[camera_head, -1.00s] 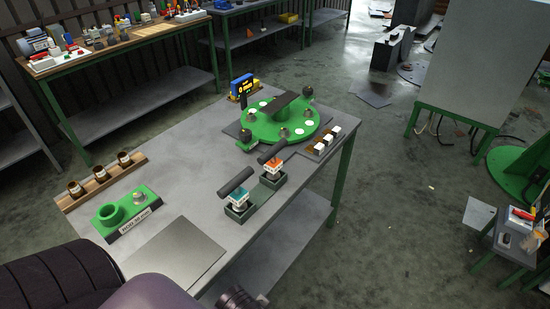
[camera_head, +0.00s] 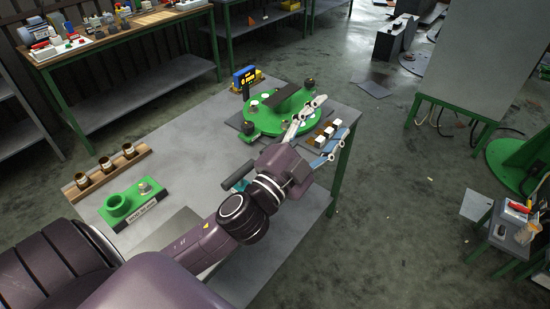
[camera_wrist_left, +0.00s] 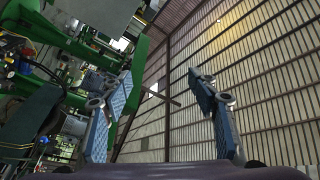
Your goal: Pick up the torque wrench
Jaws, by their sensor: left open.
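Two tools with thick dark handles stand in for the torque wrench; I cannot tell which one is meant. The tool with the teal part (camera_head: 237,175) shows partly beside my left arm. The orange one and most of the dark green holders are hidden behind my arm. My left gripper (camera_head: 331,119) is open and empty, with its fingers spread over the table's right side near the small block row. In the left wrist view the two blue-padded fingers (camera_wrist_left: 160,77) are apart with nothing between them. My right gripper is not in view.
A green round fixture (camera_head: 283,114) with a dark bar sits just beyond the gripper. A rack of small blocks (camera_head: 326,135) is close to the fingers. A green base with a cup (camera_head: 118,205) and a wooden strip with three jars (camera_head: 88,182) are at the left.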

